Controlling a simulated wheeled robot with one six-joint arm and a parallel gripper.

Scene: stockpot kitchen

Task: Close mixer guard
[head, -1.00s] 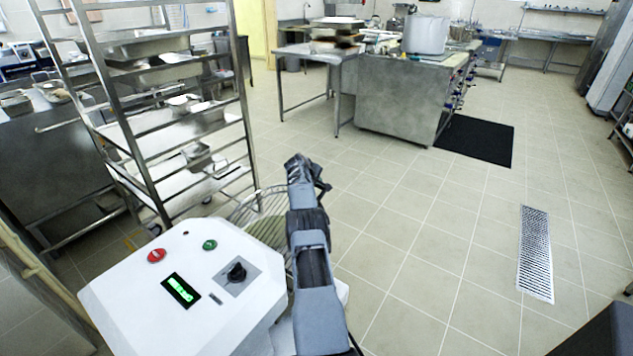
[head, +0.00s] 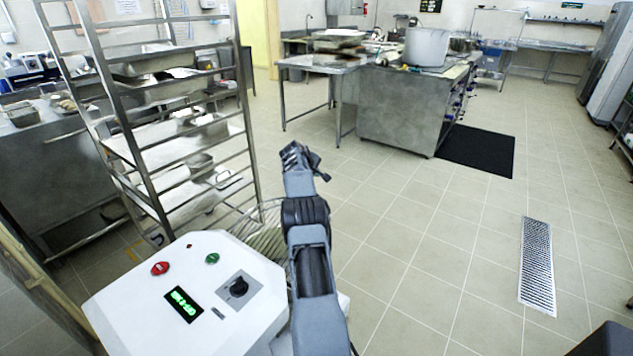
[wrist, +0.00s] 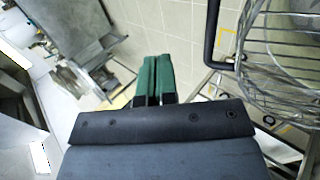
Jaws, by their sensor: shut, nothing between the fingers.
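The mixer's white head (head: 190,300) is at the lower left of the head view, with a red button, a green button, a lit display and a black knob. Its wire guard (head: 262,228) shows partly behind my arm. In the wrist view the round wire guard (wrist: 285,65) fills the right side, with a dark bent bar (wrist: 211,35) beside it. My gripper (head: 296,155) reaches out past the mixer head. Its green fingers (wrist: 153,80) are together and empty, pointing at the floor area left of the guard, apart from it.
A metal tray rack (head: 170,120) stands close behind the mixer on the left. A steel worktable (head: 400,110) with a large pot (head: 427,47) is farther back. The tiled floor to the right is open, with a black mat (head: 478,150) and a drain grate (head: 536,265).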

